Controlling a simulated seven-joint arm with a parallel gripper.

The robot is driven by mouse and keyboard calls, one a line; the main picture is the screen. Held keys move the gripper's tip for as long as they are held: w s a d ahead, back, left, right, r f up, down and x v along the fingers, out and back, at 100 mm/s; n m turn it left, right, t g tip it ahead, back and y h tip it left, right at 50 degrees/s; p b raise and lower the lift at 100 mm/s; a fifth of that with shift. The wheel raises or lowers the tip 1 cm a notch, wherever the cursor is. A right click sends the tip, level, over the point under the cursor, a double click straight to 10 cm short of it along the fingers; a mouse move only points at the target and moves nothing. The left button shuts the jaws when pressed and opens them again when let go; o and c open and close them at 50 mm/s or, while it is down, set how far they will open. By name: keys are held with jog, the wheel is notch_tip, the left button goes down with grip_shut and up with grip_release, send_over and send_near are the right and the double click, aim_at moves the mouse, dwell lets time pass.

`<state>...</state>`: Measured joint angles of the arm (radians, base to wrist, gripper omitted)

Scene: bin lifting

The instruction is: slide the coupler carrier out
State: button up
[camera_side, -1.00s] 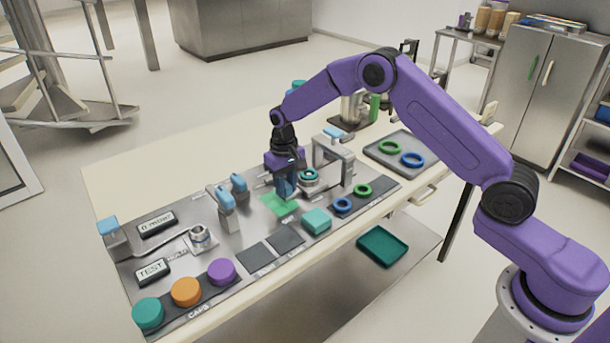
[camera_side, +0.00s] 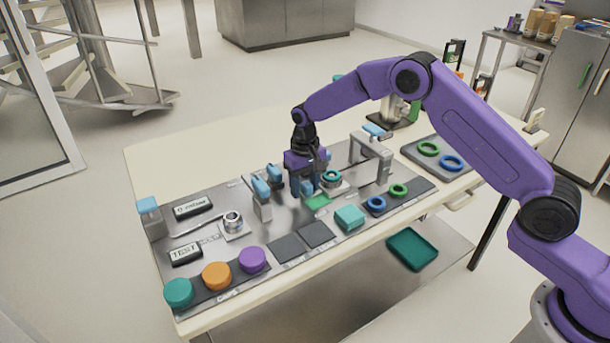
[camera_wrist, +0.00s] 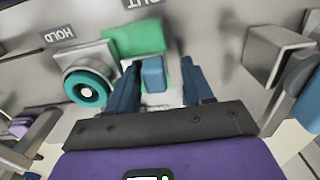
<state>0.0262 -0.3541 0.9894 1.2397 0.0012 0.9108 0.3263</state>
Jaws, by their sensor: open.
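In the wrist view, the coupler carrier (camera_wrist: 78,60) is a grey block beside the HOLD label with a teal-ringed coupler (camera_wrist: 87,88) on it. It also shows in the side view, with the ringed coupler (camera_side: 332,177) just right of my gripper (camera_side: 306,190). A blue tab (camera_wrist: 153,74) lies between the open fingers of my gripper (camera_wrist: 160,68) in the wrist view; I cannot tell whether it joins the carrier. The fingers point down at the metal board beside a green patch (camera_wrist: 135,38). Finger contact with the tab is not clear.
Two blue-topped posts (camera_side: 261,192) stand close left of my gripper. A grey arch (camera_side: 376,155) stands to the right. A teal block (camera_side: 349,217), rings and caps (camera_side: 216,276) lie along the front. A grey tray (camera_side: 437,157) with two rings is at right.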

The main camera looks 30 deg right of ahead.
notch_tip(320, 180, up, 17)
jog(key=shift+r, duration=0.2)
dwell(0.3)
dwell(0.4)
jog(key=s+a+r+n, duration=0.1)
jog(key=s+n, duration=0.2)
jog(key=s, duration=0.8)
jog(key=s+r+n, duration=0.2)
jog(key=s+n, duration=0.1)
jog(key=s, duration=0.7)
jog(key=s+d+f+n, duration=0.2)
jog(key=s+d, duration=0.3)
jog(key=s, duration=0.6)
jog(key=s+d+f+n, duration=0.3)
jog(key=s+d, duration=0.3)
jog(key=s, duration=0.5)
jog(key=shift+n, duration=0.8)
jog(key=shift+r, duration=0.1)
